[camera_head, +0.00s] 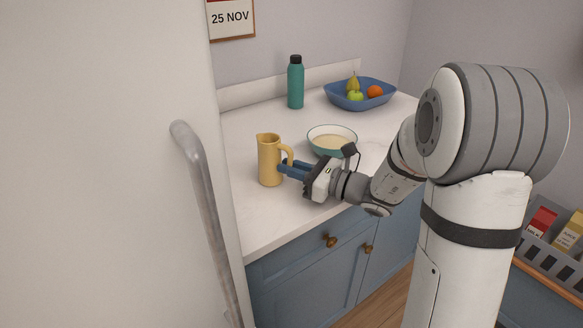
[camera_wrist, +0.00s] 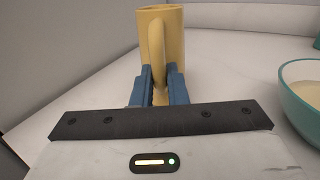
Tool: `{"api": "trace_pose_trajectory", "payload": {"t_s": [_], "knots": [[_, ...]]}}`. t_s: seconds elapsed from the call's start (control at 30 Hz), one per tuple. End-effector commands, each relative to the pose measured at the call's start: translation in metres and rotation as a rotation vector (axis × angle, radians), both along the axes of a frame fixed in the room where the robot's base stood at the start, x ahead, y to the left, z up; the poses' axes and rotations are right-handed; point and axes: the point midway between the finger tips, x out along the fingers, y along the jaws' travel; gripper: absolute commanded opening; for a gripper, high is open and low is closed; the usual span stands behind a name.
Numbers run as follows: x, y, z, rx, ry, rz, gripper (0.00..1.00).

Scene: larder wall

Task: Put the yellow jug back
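The yellow jug (camera_head: 268,160) stands upright on the pale counter, near its front left part. Its handle points towards my gripper. My gripper (camera_head: 284,168) reaches in from the right, with its blue fingers at the jug's handle. In the wrist view the handle of the jug (camera_wrist: 172,40) runs down between the two fingertips (camera_wrist: 159,80). The fingers are close together with the handle filling the gap, so the gripper looks shut on it. The lower part of the jug is partly hidden behind the fingers.
A teal-rimmed bowl (camera_head: 332,149) stands just right of the jug. A teal bottle (camera_head: 295,84) and a blue fruit bowl (camera_head: 345,101) stand further back on the counter (camera_head: 245,130). A large pale door with a bar handle (camera_head: 205,200) fills the left. A grey crate (camera_head: 536,244) holds cartons at right.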

Motion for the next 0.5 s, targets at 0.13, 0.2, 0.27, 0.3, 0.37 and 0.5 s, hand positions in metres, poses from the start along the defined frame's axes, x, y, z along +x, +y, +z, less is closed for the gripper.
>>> {"api": "trace_pose_trajectory", "payload": {"t_s": [0.13,0.2,0.27,0.3,0.37,0.5], "knots": [[-0.0001,0.0000,0.0001,-0.001,0.000,0.000,0.25],[-0.0001,0.0000,0.0002,-0.001,0.000,0.000,0.31],[-0.0001,0.0000,0.0002,-0.001,0.000,0.000,0.34],[-0.0001,0.0000,0.0002,-0.001,0.000,0.000,0.34],[-0.0001,0.0000,0.0002,-0.001,0.000,0.000,0.34],[-0.0001,0.0000,0.0019,0.000,0.000,0.000,0.34]]}}
